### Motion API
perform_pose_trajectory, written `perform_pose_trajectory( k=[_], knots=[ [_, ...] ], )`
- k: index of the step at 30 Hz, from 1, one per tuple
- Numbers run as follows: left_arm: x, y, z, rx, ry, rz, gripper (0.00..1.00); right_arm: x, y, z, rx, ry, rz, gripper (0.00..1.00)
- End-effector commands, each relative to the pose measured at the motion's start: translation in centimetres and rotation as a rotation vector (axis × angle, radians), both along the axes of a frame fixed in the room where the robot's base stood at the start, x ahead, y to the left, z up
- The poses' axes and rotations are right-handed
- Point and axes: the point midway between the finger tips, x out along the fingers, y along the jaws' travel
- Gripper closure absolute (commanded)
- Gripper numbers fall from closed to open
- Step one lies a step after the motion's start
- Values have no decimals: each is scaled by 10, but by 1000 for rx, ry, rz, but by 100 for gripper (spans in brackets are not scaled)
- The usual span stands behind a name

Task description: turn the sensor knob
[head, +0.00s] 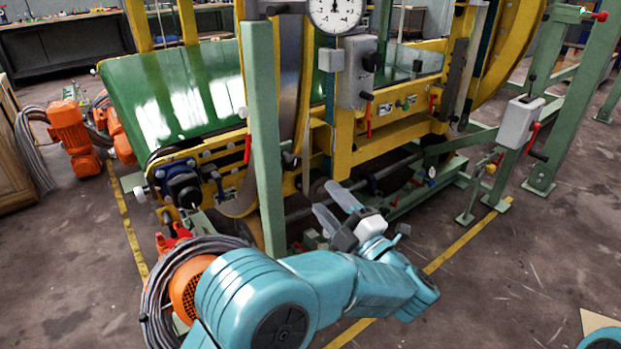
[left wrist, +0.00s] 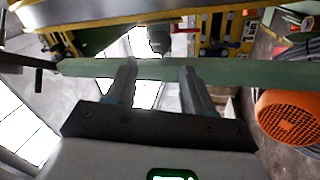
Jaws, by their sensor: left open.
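My left gripper (head: 331,200) is open and empty, low in front of the yellow machine frame and right of the green upright post. Its two pale fingers are apart, also in the left wrist view (left wrist: 158,68), where a green bar (left wrist: 225,70) crosses just beyond them. I cannot tell for certain which part is the sensor knob. A grey box (head: 357,78) with a dark knob and a red-handled lever sits on the yellow frame, above and apart from the gripper. A rounded dark grey piece (left wrist: 158,40) shows beyond the fingers. My right gripper is not in view.
The green post (head: 262,130) stands close left of my left gripper. An orange motor (head: 72,136) and cables are at the left; another orange housing (left wrist: 288,118) shows in the wrist view. A grey switch box (head: 520,122) is at right.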

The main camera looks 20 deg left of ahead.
Motion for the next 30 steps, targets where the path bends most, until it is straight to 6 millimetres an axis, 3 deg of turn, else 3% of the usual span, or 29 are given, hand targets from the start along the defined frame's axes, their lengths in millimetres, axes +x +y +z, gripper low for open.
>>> perform_pose_trajectory(
  k=[3,8,23,26,29,30],
  knots=[
    [-13,-17,-5,3,2,-3,48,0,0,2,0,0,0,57],
    [-22,-28,-9,1,0,-1,48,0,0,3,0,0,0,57],
    [-22,-29,-11,2,4,-3,48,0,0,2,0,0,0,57],
    [-9,-22,-27,31,64,-51,48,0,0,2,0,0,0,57],
    [17,-7,-75,98,233,-184,48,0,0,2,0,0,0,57],
    [27,-1,-104,129,332,-260,48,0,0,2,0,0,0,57]
  ],
)
